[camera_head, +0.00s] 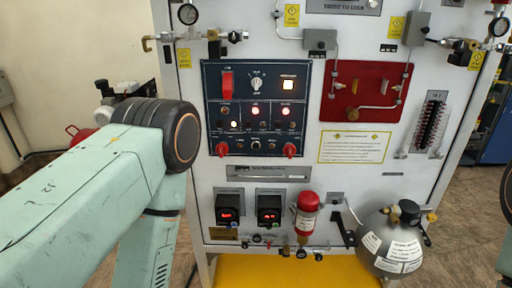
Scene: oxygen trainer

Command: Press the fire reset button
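A dark control panel (243,109) is on the upper left of the white trainer cabinet. It carries a red switch cover (227,85), a rotary selector (256,83), a lit square button (288,85) with a label above it, and several small lit indicators. The labels are too small to read, so I cannot tell for sure which control is the fire reset button. My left arm reaches in from the left, its dark joint just left of the panel. Its gripper is out of view. Only a sliver of my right arm shows at the right edge; its gripper is out of view.
A red plate with tubing (364,92) is right of the panel. Below are two black display units (231,208), a red cylinder (306,213) and a grey sphere (392,244). Gauges and valves stick out near the top corners. The space before the panel is clear.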

